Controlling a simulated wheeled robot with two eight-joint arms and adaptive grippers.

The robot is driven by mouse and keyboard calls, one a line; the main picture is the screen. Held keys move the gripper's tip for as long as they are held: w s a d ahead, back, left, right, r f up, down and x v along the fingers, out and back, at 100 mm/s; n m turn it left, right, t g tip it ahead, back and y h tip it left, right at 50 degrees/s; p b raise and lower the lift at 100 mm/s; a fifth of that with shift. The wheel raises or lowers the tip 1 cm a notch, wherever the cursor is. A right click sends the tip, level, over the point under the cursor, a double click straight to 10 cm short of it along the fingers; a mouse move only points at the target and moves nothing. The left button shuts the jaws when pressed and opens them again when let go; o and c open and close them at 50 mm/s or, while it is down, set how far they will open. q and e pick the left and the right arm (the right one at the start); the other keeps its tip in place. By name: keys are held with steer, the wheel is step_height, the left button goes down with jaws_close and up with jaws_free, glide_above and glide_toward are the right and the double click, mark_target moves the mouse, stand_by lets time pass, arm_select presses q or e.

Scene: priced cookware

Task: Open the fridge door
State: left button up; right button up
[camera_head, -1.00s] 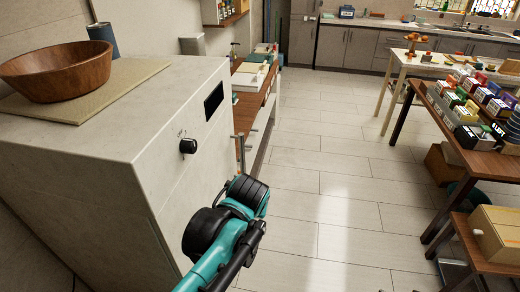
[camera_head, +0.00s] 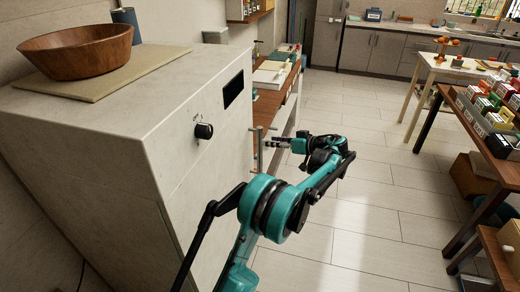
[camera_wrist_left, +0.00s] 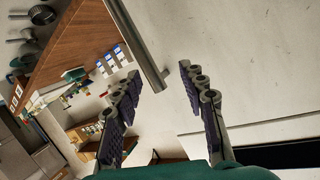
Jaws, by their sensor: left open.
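The fridge (camera_head: 170,190) is a tall, pale, stone-like box on the left in the head view. Its front has a black knob (camera_head: 204,131) and a dark display panel (camera_head: 233,89). The door looks shut. A thin upright metal bar handle (camera_head: 260,157) stands out near the front's far edge. My left gripper (camera_head: 270,143) is open at the handle, coming from the right. In the left wrist view the handle (camera_wrist_left: 140,50) runs between the two spread fingers (camera_wrist_left: 160,75), apart from the right finger. Whether it touches the left finger is unclear. My right gripper is not in view.
A wooden bowl (camera_head: 80,50) sits on a board (camera_head: 110,82) on top of the fridge. A wooden shelf table (camera_head: 268,105) stands just beyond it. Open tiled floor (camera_head: 385,200) lies to the right, then a table with several boxes (camera_head: 480,120).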

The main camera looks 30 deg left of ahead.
mark_target(260, 145)
arm_select(q)
steer(key=w+f+n+g+y+b, duration=0.1)
steer(key=w+f+n+g+y, duration=0.15)
steer(key=f+n, duration=0.2)
steer(key=shift+t+y, duration=0.35)
steer(key=shift+y, duration=0.1)
steer(key=a+b, duration=0.1)
steer(key=a, duration=0.1)
steer(key=a+f, duration=0.1)
steer(key=a, duration=0.2)
steer(key=a+f+b, duration=0.1)
steer(key=a, duration=0.1)
steer(key=shift+w+a+b, duration=0.25)
steer(key=shift+a+b, duration=0.1)
steer(key=shift+r, duration=0.1)
jaws_close()
